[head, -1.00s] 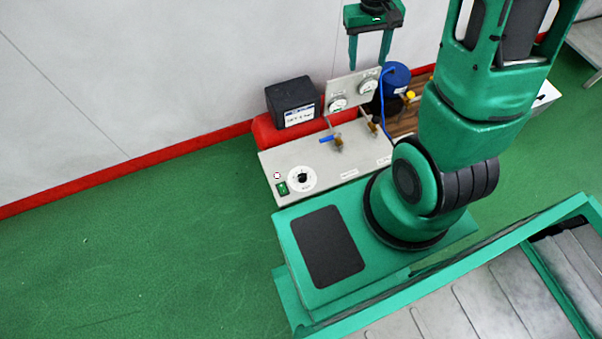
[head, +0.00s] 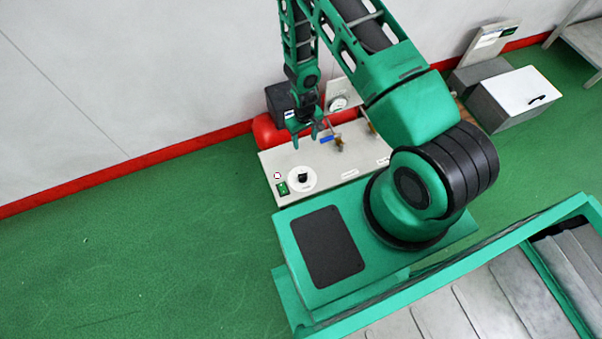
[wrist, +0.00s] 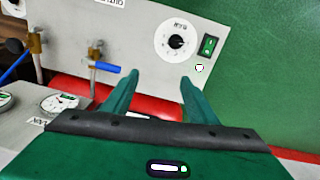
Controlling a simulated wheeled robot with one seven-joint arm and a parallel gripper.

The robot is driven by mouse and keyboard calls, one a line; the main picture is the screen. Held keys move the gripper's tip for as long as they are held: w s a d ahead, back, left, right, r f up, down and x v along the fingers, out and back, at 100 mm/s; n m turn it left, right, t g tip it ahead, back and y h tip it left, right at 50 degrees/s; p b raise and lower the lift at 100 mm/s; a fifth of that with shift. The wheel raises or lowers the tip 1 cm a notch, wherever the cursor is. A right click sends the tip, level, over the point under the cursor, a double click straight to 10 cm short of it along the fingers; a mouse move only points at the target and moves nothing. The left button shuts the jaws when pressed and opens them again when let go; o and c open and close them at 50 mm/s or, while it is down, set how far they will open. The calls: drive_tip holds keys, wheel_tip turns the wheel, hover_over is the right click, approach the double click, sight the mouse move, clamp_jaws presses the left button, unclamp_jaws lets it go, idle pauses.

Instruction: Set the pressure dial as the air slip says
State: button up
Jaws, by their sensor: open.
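The pressure dial is a black knob on a round white scale (head: 302,179), on the light grey panel near its lower left corner in the head view. In the wrist view the dial (wrist: 176,42) shows at the upper middle, beyond my fingertips. My gripper (head: 309,138) is open and empty, pointing down above the panel, behind the dial in the head view. It also shows in the wrist view (wrist: 158,85) with its two fingers apart. The fingers do not touch the dial. The black box with the slip-like label (head: 279,103) is partly hidden by my arm. I cannot read the label or the dial setting.
A green switch (head: 282,188) and a small round red-and-white mark (head: 277,175) sit beside the dial. A blue-handled valve (head: 327,139) stands on the panel close to my gripper. A gauge (head: 337,104) stands behind. A white box (head: 520,98) is on the floor at right.

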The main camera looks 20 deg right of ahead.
hover_over(302, 177)
drive_tip(key=w, duration=0.1)
wheel_tip(302, 177, down, 9)
drive_tip(key=shift+n, duration=0.3)
wheel_tip(302, 177, down, 10)
drive_tip(key=shift+w+d+f, duration=0.15)
drive_tip(key=c, duration=1.1)
drive_tip(key=shift+o, duration=0.2)
